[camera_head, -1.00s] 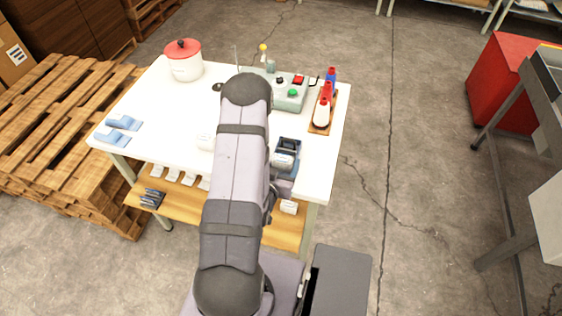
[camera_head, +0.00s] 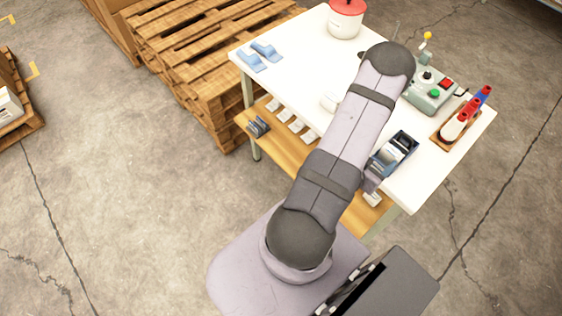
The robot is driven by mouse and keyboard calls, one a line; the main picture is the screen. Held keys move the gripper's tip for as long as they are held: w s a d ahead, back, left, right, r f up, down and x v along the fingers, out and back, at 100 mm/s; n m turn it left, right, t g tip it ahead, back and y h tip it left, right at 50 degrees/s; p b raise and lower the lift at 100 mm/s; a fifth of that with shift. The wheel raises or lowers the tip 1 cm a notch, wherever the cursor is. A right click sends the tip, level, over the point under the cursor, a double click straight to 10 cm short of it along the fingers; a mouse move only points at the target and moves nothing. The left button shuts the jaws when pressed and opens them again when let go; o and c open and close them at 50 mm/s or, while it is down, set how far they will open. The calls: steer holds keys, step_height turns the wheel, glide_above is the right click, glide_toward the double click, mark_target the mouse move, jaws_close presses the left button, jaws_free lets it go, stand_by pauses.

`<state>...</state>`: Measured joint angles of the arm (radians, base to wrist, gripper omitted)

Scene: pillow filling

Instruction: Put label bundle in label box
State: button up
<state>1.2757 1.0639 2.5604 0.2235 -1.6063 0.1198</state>
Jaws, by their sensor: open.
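My arm reaches over the white table, and my gripper is hidden behind my arm links. A dark blue open-topped holder (camera_head: 400,143) with dark and white contents stands near the table's right front edge, beside my arm. I cannot tell for sure whether it is the label box. Several small white bundles (camera_head: 297,125) lie in a row on the wooden shelf under the table. A white item (camera_head: 372,198) also shows at that shelf's right end. Which of these is the label bundle is not clear.
A white pot with a red lid (camera_head: 346,14) stands at the back. Folded blue cloths (camera_head: 259,54) lie at left.

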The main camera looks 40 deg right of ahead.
steer(key=shift+n+t+y, duration=0.7)
steer(key=shift+n+t, duration=0.2)
steer(key=w, duration=0.6)
steer(key=shift+w+a, duration=0.3)
steer(key=w+a+r+n+t+y, duration=0.25)
steer(key=w+a+n+y, duration=0.45)
steer(key=w+a, duration=0.95)
steer(key=a+r+n+g+y, duration=0.2)
steer(key=a+r+n+y, duration=0.2)
steer(key=a, duration=0.8)
steer(key=s+a+r+n+g, duration=0.3)
steer(key=s+a+r+n, duration=0.2)
steer(key=s+a, duration=0.2)
steer(key=a, duration=0.2)
steer(key=shift+a+r+y, duration=0.25)
steer(key=shift+a+y, duration=0.05)
step_height(320, 180, down, 3)
steer(key=b, duration=0.3)
